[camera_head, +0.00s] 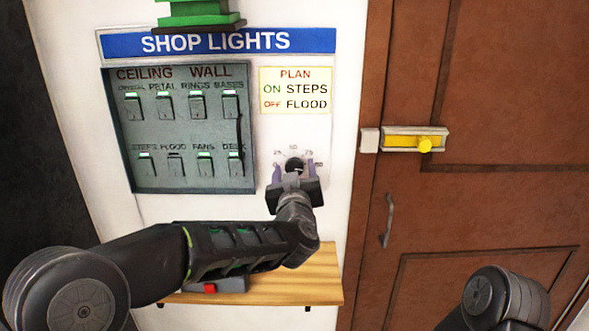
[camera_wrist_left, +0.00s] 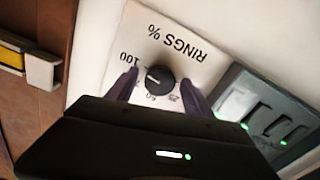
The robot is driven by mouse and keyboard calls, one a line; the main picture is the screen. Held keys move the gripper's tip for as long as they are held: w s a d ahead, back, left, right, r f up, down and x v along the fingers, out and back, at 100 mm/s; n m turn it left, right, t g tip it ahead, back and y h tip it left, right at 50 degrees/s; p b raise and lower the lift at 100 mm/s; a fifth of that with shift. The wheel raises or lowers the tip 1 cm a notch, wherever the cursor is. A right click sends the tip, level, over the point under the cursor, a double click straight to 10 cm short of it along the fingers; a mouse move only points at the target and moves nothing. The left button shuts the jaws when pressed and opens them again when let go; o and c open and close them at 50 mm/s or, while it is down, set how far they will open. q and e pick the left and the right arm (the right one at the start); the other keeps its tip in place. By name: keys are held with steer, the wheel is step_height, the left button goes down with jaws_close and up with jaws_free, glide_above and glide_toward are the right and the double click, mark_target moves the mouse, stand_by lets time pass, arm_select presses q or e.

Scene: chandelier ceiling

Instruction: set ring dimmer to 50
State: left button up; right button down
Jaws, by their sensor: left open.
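The ring dimmer (camera_head: 294,163) is a round black knob on a white plate right of the switch panel. In the left wrist view the knob (camera_wrist_left: 160,80) appears upside down, with "RINGS %" and "100" readable. A pale mark on the knob appears to point left in that view, toward the 100 side; the exact value cannot be read. My left gripper (camera_head: 294,174) is open at the dimmer. Its fingers (camera_wrist_left: 158,92) stand on either side of the knob, with visible gaps; their depth relative to it is unclear. My right gripper is out of view.
A grey switch panel (camera_head: 188,138) with several lit switches is left of the dimmer. A yellow plan card (camera_head: 295,90) hangs above. A wooden shelf (camera_head: 320,270) lies below my left arm. A brown door (camera_head: 500,200) with a yellow latch (camera_head: 424,145) is right.

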arm_select(q)
jaws_close()
stand_by(0.6)
